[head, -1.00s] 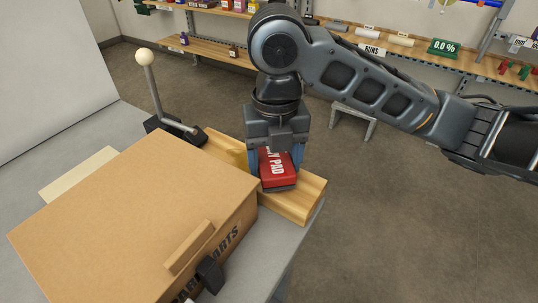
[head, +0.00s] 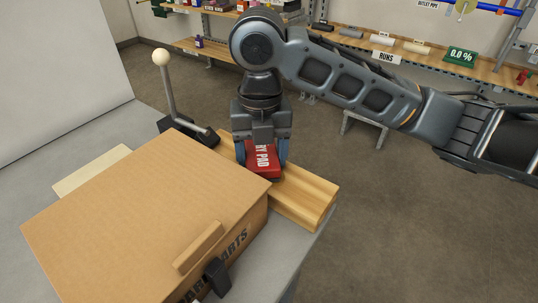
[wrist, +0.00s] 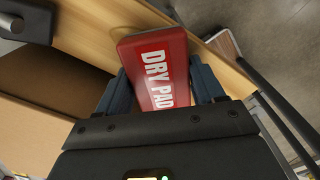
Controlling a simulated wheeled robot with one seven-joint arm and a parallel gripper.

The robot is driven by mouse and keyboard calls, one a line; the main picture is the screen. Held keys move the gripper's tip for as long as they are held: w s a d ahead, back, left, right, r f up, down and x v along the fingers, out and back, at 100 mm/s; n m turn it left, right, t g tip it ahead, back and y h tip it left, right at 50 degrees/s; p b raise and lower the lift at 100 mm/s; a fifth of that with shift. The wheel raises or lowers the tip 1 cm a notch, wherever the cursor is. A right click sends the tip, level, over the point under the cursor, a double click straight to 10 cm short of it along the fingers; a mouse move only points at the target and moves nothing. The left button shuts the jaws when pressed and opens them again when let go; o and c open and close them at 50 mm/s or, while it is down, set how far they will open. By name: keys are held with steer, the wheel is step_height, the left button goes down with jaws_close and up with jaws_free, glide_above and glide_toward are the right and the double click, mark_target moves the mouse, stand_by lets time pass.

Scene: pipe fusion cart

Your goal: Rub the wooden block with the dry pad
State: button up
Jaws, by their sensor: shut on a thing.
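The red dry pad (head: 262,160), with white lettering, is held between the blue fingers of my gripper (head: 262,158). My gripper is shut on it and points down. The pad is over the light wooden block (head: 305,195), and appears to rest on its top; exact contact is hard to see. In the wrist view the dry pad (wrist: 157,70) sits between both fingers, with the wooden block (wrist: 85,40) under and beside it. The block's left part is hidden behind the cardboard box and my gripper.
A cardboard box (head: 140,215) marked "parts" stands right in front of the block on the grey cart top (head: 60,150). A lever with a white knob (head: 161,58) stands behind it. A shelf (head: 400,50) with several items lines the back wall. Floor to the right is open.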

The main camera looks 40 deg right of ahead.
steer(key=shift+w+a+f, duration=0.1)
steer(key=shift+w+a, duration=0.25)
steer(key=shift+w, duration=0.7)
steer(key=shift+w+a+f, duration=0.1)
steer(key=shift+w+a, duration=0.2)
steer(key=shift+w, duration=0.75)
steer(key=shift+w+a+f, duration=0.1)
steer(key=shift+w+a, duration=0.25)
steer(key=shift+w, duration=0.7)
steer(key=shift+r, duration=0.1)
step_height(320, 180, up, 6)
steer(key=p, duration=0.4)
steer(key=shift+a, duration=0.1)
steer(key=shift+p, duration=0.35)
steer(key=shift+r+p, duration=1.2)
steer(key=shift+r, duration=0.3)
